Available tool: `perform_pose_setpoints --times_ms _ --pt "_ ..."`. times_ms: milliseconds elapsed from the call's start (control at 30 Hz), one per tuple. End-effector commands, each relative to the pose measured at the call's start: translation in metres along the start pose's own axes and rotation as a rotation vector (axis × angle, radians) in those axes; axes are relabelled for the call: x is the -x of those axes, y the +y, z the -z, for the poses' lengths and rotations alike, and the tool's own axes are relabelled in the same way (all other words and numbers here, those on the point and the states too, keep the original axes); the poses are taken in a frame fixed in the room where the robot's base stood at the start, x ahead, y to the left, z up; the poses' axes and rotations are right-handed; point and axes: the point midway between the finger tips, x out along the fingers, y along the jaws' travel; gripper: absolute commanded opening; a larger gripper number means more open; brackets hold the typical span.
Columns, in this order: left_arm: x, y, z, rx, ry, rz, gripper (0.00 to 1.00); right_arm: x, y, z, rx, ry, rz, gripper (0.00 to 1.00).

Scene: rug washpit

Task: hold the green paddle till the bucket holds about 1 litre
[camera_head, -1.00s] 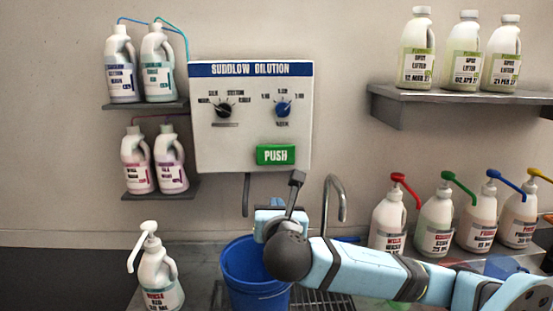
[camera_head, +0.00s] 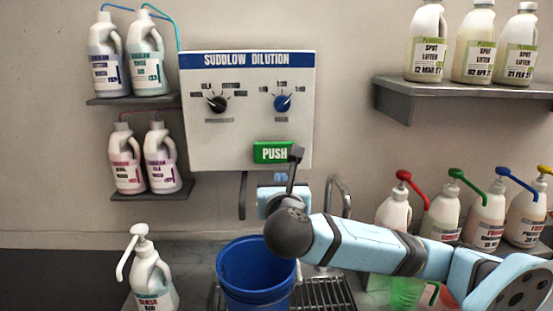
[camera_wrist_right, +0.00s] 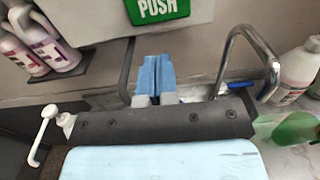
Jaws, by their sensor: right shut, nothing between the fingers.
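The green paddle (camera_head: 265,152), marked PUSH, sits low on the white dilution panel (camera_head: 240,125); it also shows at the top of the right wrist view (camera_wrist_right: 160,8). My right gripper (camera_head: 280,178) is shut and empty just below the paddle, apart from it. Its light-blue fingers lie together in the right wrist view (camera_wrist_right: 155,72). The blue bucket (camera_head: 245,290) stands upright below the panel, under the dark outlet tube (camera_head: 243,195). No liquid shows in the visible part of its inside, and its bottom is hidden. My left gripper is not in view.
A metal tap (camera_head: 341,195) rises close to the right of my gripper. A drain grate (camera_head: 325,293) lies beside the bucket. A white pump bottle (camera_head: 150,280) stands left. Pump bottles (camera_head: 440,215) line the right, below a shelf (camera_head: 440,92). A translucent green container (camera_head: 405,292) is partly behind my arm.

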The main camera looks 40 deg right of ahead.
Motion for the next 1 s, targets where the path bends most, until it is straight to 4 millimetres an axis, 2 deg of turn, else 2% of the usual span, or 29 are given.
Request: perform_pose_setpoints --times_ms 167,400,600,800,1000 --pt "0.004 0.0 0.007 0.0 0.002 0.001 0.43 -0.026 -0.001 -0.002 0.003 -0.001 0.004 0.0" --pt "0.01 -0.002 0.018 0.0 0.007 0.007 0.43 -0.078 -0.001 -0.003 0.002 0.0 0.004 0.0" --pt "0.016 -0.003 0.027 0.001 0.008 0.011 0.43 -0.114 -0.001 -0.003 0.0 0.001 0.002 0.0" --pt "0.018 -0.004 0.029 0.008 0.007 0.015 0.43 -0.132 0.0 -0.001 0.0 0.0 0.0 0.0" --pt "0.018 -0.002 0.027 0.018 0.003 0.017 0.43 -0.136 0.0 0.0 0.0 0.0 0.0 0.0"
